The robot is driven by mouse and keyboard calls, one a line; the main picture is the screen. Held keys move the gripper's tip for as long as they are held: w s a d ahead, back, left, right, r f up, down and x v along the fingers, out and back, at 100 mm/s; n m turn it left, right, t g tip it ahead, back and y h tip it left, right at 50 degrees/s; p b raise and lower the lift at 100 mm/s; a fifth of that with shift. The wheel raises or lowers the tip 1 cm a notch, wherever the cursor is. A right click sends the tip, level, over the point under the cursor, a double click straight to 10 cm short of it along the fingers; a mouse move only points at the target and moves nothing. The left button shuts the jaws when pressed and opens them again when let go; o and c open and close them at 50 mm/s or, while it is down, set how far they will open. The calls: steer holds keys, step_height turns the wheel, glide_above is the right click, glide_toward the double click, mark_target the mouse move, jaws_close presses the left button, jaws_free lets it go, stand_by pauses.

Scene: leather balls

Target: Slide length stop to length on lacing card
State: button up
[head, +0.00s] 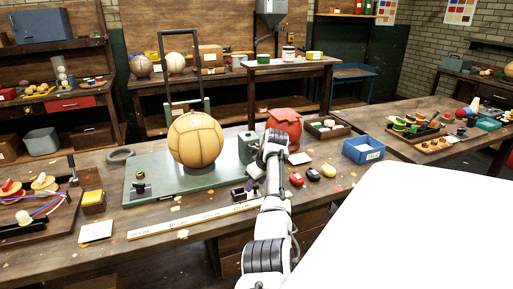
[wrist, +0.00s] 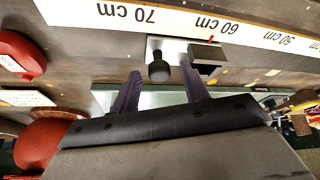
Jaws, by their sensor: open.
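The length stop (wrist: 208,56) is a small grey metal block with a black round knob (wrist: 159,70) on a plate. It sits at the edge of the white ruler (wrist: 270,35), and its red pointer is close to the 60 cm label, upside down in the wrist view. The ruler (head: 190,219) runs along the bench front in the head view. My gripper (wrist: 161,72) is open, its two dark fingers pointing at the stop with the knob between their tips; contact cannot be told. A white card (head: 96,231) lies at left; its writing is unreadable, and I cannot tell whether it is the lacing card.
A tan ball (head: 195,140) rests on a green metal base (head: 150,190) behind the ruler. A red leather piece (head: 285,125) stands behind my arm. Red and black domed items (head: 313,175) and a blue bin (head: 363,150) are to the right. A tray with coloured laces (head: 35,215) is at left.

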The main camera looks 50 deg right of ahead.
steer(key=b+v, duration=0.3)
steer(key=v, duration=1)
steer(key=shift+s+r, duration=0.15)
steer(key=shift+r, duration=0.15)
steer(key=shift+a, duration=0.1)
